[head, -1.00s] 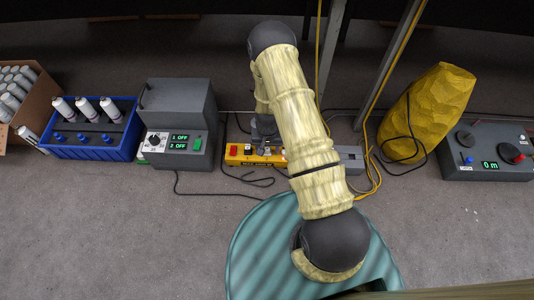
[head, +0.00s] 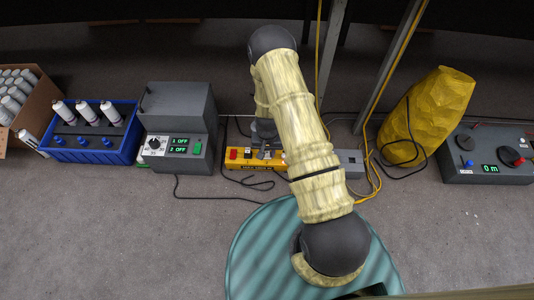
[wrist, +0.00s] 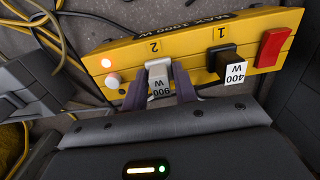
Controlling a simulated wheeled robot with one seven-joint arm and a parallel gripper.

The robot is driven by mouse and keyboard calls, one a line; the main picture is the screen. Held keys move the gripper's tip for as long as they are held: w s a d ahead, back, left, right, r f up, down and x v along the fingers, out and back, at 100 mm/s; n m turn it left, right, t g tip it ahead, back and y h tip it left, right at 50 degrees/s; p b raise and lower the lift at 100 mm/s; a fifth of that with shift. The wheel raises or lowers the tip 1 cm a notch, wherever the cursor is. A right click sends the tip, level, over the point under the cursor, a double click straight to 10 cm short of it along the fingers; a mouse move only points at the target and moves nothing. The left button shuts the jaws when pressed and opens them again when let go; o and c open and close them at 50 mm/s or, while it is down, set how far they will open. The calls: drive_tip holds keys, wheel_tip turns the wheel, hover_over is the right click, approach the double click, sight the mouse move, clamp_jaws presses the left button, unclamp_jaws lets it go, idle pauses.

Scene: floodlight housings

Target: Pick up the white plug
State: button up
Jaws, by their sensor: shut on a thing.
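The white plug (wrist: 158,72), tagged 900 W, is at socket 2 of the yellow power strip (wrist: 130,55) in the wrist view. My gripper (wrist: 160,80) is shut on it, with one dark finger on each side. Whether the plug is fully seated in the socket cannot be told. A black plug (wrist: 226,63), tagged 400 W, is in socket 1 to its right. In the head view the yellow strip (head: 243,166) lies on the floor, and my arm hides part of it and the white plug.
The strip carries a red switch (wrist: 272,48) and a lit lamp (wrist: 106,62). A grey control box (head: 180,105) showing OFF twice stands left of it. A blue crate (head: 95,150) is further left. A yellow bag (head: 432,108) and loose cables lie to the right.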

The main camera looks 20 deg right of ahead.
wheel_tip(320, 180, up, 10)
drive_tip(key=p, duration=0.6)
drive_tip(key=shift+p, duration=0.3)
drive_tip(key=shift+r, duration=0.1)
wheel_tip(320, 180, up, 34)
drive_tip(key=s+n+p, duration=0.1)
drive_tip(key=n+p, duration=0.8)
drive_tip(key=p, duration=0.6)
drive_tip(key=shift+s+p, duration=0.3)
drive_tip(key=shift+p, duration=0.05)
